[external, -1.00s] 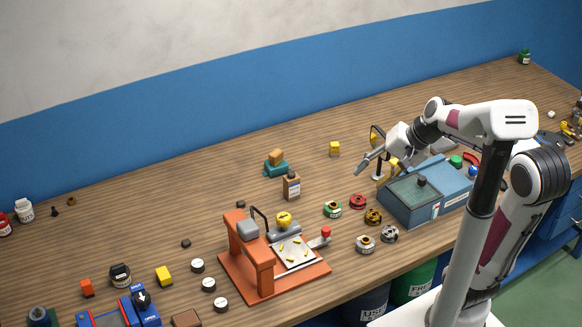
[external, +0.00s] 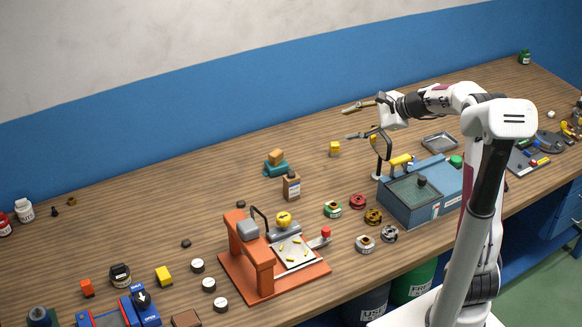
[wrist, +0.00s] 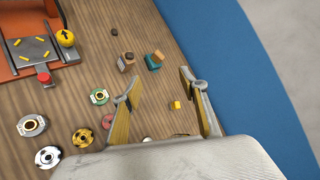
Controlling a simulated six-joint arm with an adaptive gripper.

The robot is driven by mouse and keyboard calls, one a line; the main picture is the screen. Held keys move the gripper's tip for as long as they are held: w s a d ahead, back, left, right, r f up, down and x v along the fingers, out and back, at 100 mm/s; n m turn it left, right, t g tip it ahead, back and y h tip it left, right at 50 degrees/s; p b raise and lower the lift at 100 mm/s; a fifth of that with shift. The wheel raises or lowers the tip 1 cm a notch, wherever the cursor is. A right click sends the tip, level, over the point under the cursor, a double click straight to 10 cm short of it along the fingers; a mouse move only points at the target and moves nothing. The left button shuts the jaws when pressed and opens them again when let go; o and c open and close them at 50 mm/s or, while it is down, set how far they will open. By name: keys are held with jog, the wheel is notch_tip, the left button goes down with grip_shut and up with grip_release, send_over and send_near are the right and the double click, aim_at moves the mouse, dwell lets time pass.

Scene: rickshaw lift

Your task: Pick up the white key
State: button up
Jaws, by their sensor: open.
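My gripper (external: 349,123) is open and empty, held high above the back of the bench and pointing left in the external view. Its two spread fingers also show in the wrist view (wrist: 160,75), with bare wood and a small yellow block (wrist: 175,105) seen beyond and between them. I cannot pick out the white key for certain in either view. A dark panel (external: 522,163) with small coloured pieces lies at the right of the bench, partly behind my arm. Its pieces are too small to tell apart.
A blue-grey machine (external: 410,207) with a glass lid stands near my arm, with a lamp-like stand (external: 377,160) close below the gripper. An orange press (external: 262,270) stands front centre. Several spools (external: 358,201) lie between them.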

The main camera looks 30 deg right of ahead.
jog(key=w+d+f+m+t+h, duration=0.1)
jog(key=w+d+f+m, duration=0.25)
jog(key=d, duration=0.35)
jog(key=w+d+f+m+t+h, duration=0.1)
jog(key=w+d+f+m+t, duration=0.15)
jog(key=w+d+m, duration=0.35)
jog(key=w+d+f+m+t+h, duration=0.1)
jog(key=w+d+f+m, duration=0.2)
jog(key=d, duration=0.5)
jog(key=d+f+m+h, duration=0.1)
jog(key=d+f+m, duration=0.2)
jog(key=f, duration=0.4)
jog(key=shift+s+d+f+h, duration=0.2)
jog(key=shift+s+d+h, duration=0.1)
jog(key=shift+d, duration=0.6)
jog(key=shift+f+g, duration=0.1)
jog(key=shift+g, duration=0.15)
jog(key=shift+f, duration=1.65)
